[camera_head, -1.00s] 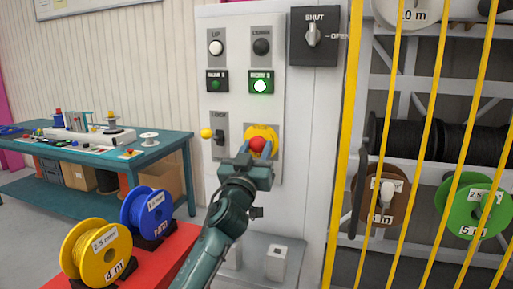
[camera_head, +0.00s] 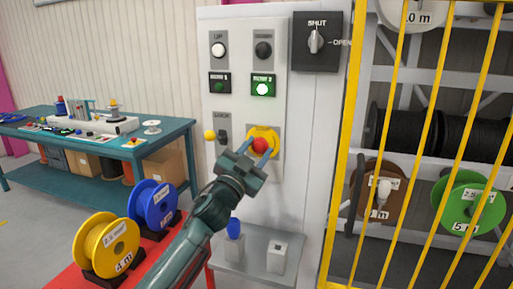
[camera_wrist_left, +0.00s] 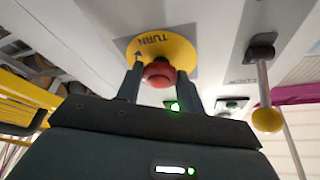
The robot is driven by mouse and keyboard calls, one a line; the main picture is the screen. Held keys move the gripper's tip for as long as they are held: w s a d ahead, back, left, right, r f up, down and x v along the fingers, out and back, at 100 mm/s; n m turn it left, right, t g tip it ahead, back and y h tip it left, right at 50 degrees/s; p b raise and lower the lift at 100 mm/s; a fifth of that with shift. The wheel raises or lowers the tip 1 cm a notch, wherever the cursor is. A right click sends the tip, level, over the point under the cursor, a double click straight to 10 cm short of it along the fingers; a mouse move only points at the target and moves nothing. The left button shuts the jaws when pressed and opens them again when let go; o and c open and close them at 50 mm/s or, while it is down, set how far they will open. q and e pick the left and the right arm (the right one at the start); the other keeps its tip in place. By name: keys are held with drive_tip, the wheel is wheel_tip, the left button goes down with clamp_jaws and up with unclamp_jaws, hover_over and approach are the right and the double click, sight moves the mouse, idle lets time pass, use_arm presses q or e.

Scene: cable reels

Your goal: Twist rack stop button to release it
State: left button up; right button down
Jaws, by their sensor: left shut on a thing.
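The red stop button (camera_head: 260,146) sits on a yellow round plate (camera_head: 264,132) low on the white control panel (camera_head: 305,130). In the left wrist view the red button (camera_wrist_left: 158,75) stands out from the yellow plate (camera_wrist_left: 165,47), which is marked TURN. My left gripper (camera_head: 256,150) is at the button, its two fingers on either side of it and shut on it. The same left gripper (camera_wrist_left: 160,88) shows in the wrist view, tilted against the panel. My right gripper is not in view.
A lever with a yellow ball (camera_head: 210,134) stands out left of the button. A grey shelf (camera_head: 255,262) is below. A yellow barred guard (camera_head: 345,160) is at the right. Yellow (camera_head: 105,247) and blue (camera_head: 154,206) reels stand at the left.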

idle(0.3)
use_arm(q)
drive_tip(key=o, duration=1)
drive_tip(key=b+v, duration=0.1)
drive_tip(key=v, duration=1.2)
drive_tip(key=shift+b, duration=0.35)
